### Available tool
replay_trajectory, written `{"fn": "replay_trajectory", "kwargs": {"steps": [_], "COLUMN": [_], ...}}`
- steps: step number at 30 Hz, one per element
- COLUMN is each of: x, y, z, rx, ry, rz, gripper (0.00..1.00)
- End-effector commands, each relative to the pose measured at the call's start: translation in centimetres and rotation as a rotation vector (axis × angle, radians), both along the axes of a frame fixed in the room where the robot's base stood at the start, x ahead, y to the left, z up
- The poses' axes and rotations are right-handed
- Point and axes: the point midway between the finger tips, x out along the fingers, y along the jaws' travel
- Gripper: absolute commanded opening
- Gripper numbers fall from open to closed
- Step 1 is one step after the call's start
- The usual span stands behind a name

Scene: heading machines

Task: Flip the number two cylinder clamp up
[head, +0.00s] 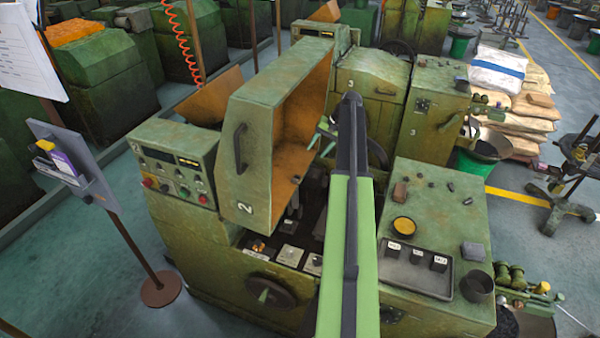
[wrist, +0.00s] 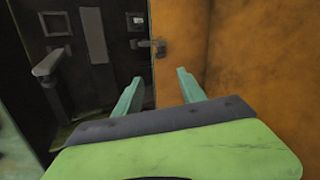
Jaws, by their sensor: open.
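Machine number two (head: 185,235) is a green machine with its cover (head: 255,125), marked 2, raised open and its orange inside facing right. My gripper (wrist: 158,80) is open and empty, with two teal fingers spread apart. In the wrist view it faces a dark recess beside the orange panel (wrist: 245,55). A grey lever-like part (wrist: 52,64) stands left of the fingers. A small dark latch-like part (wrist: 150,45) lies beyond the gap between the fingertips, apart from them. I cannot tell which part is the number two cylinder clamp. My arm hides part of the machine in the head view.
A control panel (head: 172,168) stands left of the cover. A green bench top (head: 440,208) with a tray (head: 418,278) is on the right. Machine number three (head: 368,80) stands behind. A sign stand (head: 75,160) is at the left; floor there is free.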

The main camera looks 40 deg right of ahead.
Motion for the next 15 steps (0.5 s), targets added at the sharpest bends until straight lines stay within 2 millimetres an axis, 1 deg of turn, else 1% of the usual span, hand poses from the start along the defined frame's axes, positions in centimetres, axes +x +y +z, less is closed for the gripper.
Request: {"fn": "replay_trajectory", "kwargs": {"steps": [1,5,15], "x": [0.2,0.8,3.3], "y": [0.1,0.6,2.5], "z": [-0.8,-2.7,-9.7], "rx": [0.0,0.0,0.0], "ry": [0.0,0.0,-0.001], "rz": [0.0,0.001,0.001], "gripper": [0.48,0.48,0.48]}}
